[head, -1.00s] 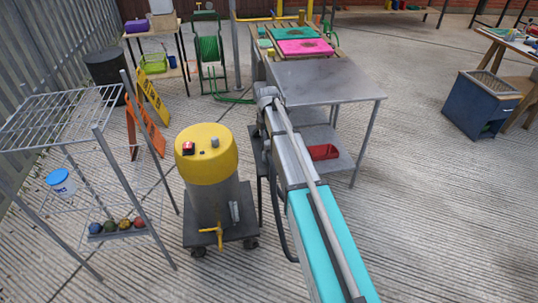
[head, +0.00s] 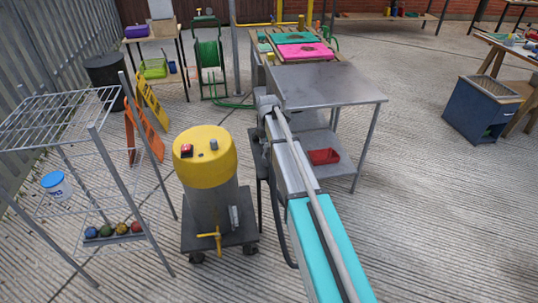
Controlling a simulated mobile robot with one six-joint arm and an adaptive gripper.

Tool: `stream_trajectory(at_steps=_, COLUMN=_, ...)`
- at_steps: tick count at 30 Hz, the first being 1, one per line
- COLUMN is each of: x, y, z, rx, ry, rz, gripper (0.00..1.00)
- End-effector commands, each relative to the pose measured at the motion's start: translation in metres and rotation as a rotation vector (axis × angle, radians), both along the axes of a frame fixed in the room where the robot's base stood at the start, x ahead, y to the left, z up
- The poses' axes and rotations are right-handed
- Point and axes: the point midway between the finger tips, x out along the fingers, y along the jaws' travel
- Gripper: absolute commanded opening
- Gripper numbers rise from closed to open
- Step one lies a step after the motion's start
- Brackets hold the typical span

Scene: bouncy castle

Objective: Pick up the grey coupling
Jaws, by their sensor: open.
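A small grey piece (head: 214,144) sits on the yellow top of a grey wheeled tank (head: 205,172), beside a red-and-black piece (head: 186,150). It may be the grey coupling, but it is too small to tell. Another grey fitting (head: 234,218) shows low on the tank's side, above a yellow tap (head: 211,235).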

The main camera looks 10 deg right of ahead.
Motion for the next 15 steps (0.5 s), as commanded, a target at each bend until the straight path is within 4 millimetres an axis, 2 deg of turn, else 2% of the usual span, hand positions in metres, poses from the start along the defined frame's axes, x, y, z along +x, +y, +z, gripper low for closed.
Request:
stream_trajectory(at_steps=3, x=0.0, y=0.0001, z=0.0, rx=0.0, ry=0.0, rz=0.0, gripper=0.89)
stream_trajectory(at_steps=15, x=0.0, y=0.0004, z=-0.0001, rx=0.0, ry=0.0, rz=0.0, gripper=0.14)
